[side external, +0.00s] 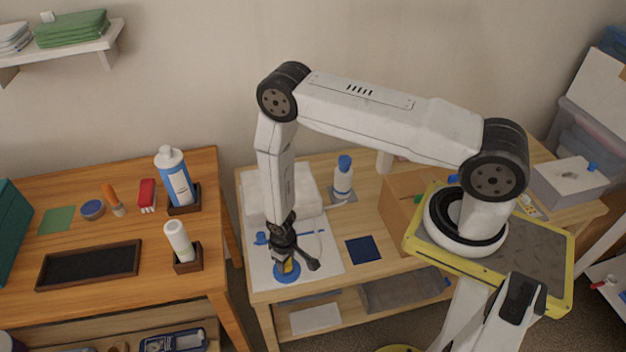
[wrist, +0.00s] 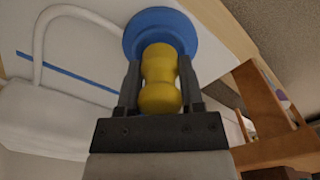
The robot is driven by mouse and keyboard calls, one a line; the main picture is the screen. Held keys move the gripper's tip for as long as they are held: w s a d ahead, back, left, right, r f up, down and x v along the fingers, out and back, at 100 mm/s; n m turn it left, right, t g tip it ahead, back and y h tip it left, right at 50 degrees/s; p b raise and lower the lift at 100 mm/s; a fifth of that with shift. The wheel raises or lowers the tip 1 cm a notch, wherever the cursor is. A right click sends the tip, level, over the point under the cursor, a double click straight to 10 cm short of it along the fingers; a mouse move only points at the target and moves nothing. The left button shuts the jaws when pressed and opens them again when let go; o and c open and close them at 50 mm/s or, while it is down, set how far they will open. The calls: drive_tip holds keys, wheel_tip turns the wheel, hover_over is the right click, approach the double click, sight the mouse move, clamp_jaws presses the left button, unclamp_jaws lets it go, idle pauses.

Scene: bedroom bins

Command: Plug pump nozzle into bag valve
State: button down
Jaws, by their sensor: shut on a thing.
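My gripper (side external: 288,268) points down over the front of the right-hand table. In the wrist view my gripper (wrist: 160,85) is shut on a yellow waisted piece (wrist: 159,78), likely the pump nozzle. The yellow piece also shows in the side view (side external: 288,267). A blue round disc (wrist: 160,20) lies just past its far end; in the side view the blue disc (side external: 287,278) is right under my gripper. I cannot tell whether the yellow piece and disc are joined, or whether the disc is the valve.
A white sheet with blue marks (side external: 325,262) lies under my gripper. A white tube (wrist: 40,45) arcs at left in the wrist view. A second table (side external: 130,300) is at left.

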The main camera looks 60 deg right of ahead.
drive_tip(key=shift+f, duration=0.55)
idle(0.7)
drive_tip(key=shift+c, duration=0.7)
unclamp_jaws()
drive_tip(key=shift+r, duration=0.15)
drive_tip(key=shift+r, duration=3.8)
